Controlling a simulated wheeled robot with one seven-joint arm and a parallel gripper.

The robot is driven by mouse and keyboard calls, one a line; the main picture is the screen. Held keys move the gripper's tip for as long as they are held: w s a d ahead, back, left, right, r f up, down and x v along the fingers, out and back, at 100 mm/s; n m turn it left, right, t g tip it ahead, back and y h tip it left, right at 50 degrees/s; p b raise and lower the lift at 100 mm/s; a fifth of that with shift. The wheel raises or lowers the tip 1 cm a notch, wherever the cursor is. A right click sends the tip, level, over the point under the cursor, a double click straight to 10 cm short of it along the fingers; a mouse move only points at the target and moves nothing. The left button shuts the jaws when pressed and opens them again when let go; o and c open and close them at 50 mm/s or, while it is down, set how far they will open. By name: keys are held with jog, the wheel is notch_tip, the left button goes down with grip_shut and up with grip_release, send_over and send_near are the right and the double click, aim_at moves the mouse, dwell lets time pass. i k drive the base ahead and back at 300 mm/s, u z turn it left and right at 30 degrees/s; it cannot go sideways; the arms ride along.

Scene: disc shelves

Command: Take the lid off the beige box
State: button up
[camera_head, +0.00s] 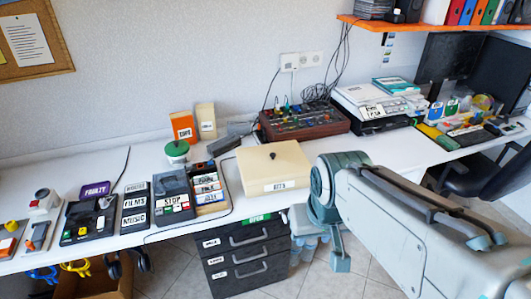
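The beige box (265,188) stands on the white counter near its front edge, with a label on its front side. Its lid (283,158) is on, with a small dark knob (272,156) on top. My arm reaches in from the lower right, and its grey-green wrist end is just right of the box. A part of my gripper (340,262) hangs low in front of the counter, apart from the lid. Whether its fingers are open or shut cannot be made out.
Left of the box are a label rack (208,187), a black device marked STOP (173,196) and a green-lidded pot (177,150). A brown control panel (303,122) stands behind. Dark drawers (246,257) are below. An orange shelf (430,24) overhangs the right rear.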

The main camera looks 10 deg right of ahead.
aim_at(258, 164)
jog(key=z, duration=1.65)
jog(key=i, duration=1.9)
jog(key=u, duration=3.2)
jog(key=i, duration=0.5)
jog(key=z, duration=0.1)
